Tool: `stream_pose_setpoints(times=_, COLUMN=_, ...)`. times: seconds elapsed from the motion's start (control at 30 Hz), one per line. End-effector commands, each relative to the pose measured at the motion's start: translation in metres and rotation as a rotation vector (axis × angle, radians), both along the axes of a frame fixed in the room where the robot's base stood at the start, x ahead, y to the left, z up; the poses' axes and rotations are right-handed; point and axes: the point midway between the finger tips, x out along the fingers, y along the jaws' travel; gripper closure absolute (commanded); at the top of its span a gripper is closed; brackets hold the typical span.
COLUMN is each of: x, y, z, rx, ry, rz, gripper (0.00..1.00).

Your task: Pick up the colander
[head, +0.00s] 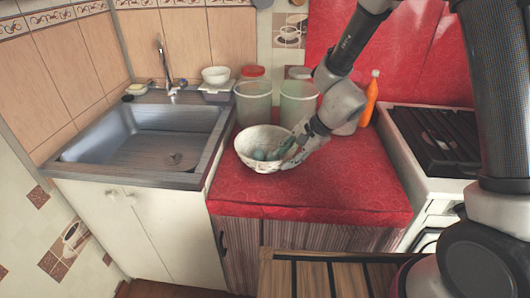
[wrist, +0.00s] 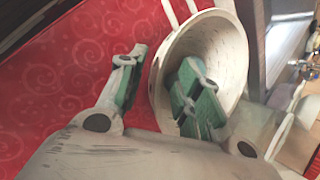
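The colander (head: 250,149) is a pale, round bowl on the red counter (head: 300,199), near its left edge beside the sink. In the wrist view the colander (wrist: 222,45) shows its open inside. My gripper (head: 284,152) reaches down to the colander's right side. In the wrist view my gripper (wrist: 160,72) has its green-padded fingers apart, one outside the wall and one inside the bowl. The rim lies between them, with a gap visible by the outer finger. Contact with the inner finger cannot be told.
Two greenish clear containers (head: 254,103) stand close behind the colander. An orange bottle (head: 370,98) is at the back right, near the stove (head: 438,143). The metal sink (head: 150,139) is left, with a small white bowl (head: 216,75) behind it. The counter's front is clear.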

Motion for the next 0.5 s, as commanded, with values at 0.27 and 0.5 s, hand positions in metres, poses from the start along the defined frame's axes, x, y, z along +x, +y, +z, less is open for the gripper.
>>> stream_pose_setpoints(times=0.27, x=0.003, y=0.017, z=-0.026, rx=0.0, ry=0.001, rz=0.002, gripper=0.66)
stream_pose_setpoints(times=0.5, x=0.004, y=0.017, z=-0.026, rx=0.0, ry=-0.001, rz=0.002, gripper=0.75)
